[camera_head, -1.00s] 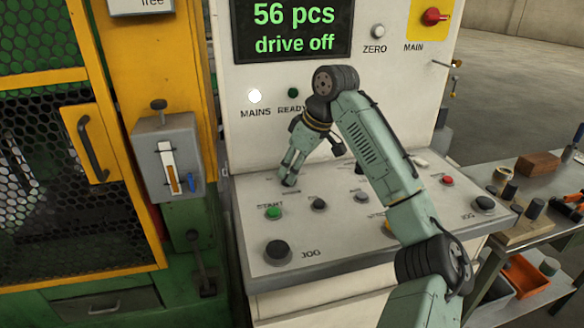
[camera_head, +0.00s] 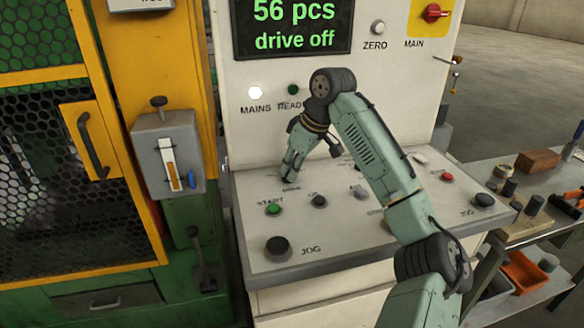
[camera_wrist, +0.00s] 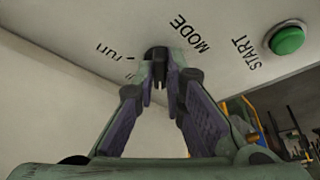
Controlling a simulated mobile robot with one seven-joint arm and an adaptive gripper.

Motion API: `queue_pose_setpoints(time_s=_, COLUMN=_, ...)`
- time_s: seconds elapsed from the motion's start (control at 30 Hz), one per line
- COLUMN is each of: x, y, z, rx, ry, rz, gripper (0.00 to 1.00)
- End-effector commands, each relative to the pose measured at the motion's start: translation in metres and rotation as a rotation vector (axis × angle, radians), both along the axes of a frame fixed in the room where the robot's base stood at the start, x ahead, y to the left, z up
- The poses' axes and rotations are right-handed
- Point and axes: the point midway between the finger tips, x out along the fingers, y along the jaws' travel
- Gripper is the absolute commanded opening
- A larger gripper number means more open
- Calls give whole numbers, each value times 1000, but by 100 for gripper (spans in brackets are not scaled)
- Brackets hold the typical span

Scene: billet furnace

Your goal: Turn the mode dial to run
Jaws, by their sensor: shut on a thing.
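The mode dial (camera_wrist: 157,52) is a small black knob on the sloping control panel (camera_wrist: 245,18), beside the "MODE" lettering. In the wrist view the "run" mark lies to the left of the knob. My gripper (camera_wrist: 160,68) is shut on the dial, with a fingertip on each side of it. In the head view my gripper (camera_head: 288,174) reaches down to the back left of the panel and hides the dial. The dial's pointer is hidden, so I cannot tell its setting. The display (camera_head: 292,28) reads "56 pcs" and "drive off".
A green START button (camera_head: 273,209) and a black JOG button (camera_head: 278,248) are in front of my gripper. A red button (camera_head: 447,177) is at right. The MAINS lamp (camera_head: 255,93) is lit white; the READY lamp (camera_head: 293,90) looks dark green. A caged machine stands left.

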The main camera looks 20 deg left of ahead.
Motion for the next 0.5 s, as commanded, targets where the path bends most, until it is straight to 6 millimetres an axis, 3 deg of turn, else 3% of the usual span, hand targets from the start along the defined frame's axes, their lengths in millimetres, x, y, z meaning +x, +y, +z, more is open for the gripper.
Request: queue_pose_setpoints(time_s=0.5, x=-1, y=0, z=0, rx=0, ry=0, rz=-57, gripper=0)
